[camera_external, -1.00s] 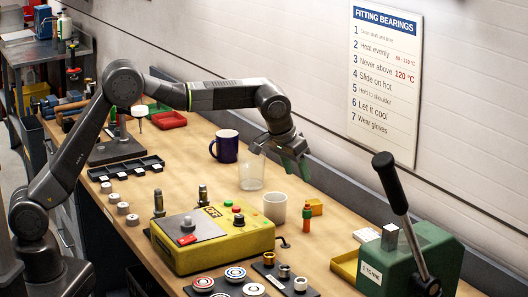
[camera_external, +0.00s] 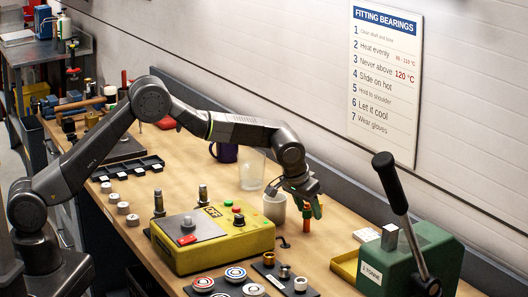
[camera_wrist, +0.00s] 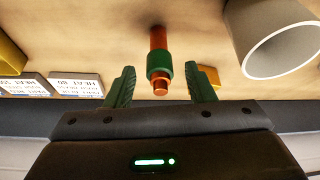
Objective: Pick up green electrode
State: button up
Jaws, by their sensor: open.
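The green electrode (camera_wrist: 158,68) is a copper-coloured rod with a green collar. In the wrist view it lies between and just beyond the two green fingertips, with a gap on each side. In the external view the electrode (camera_external: 306,222) stands upright on the bench, its upper part hidden by my gripper (camera_external: 297,204). In the wrist view my gripper (camera_wrist: 161,88) is open and empty, its fingers on either side of the electrode's line.
A yellow heater box (camera_external: 215,240) and a green press (camera_external: 410,265) flank the spot.

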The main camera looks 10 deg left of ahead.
jog(key=shift+w+d+f, duration=0.15)
jog(key=shift+w+f, duration=0.05)
jog(key=shift+f, duration=0.4)
grip_shut()
jog(key=shift+r, duration=0.15)
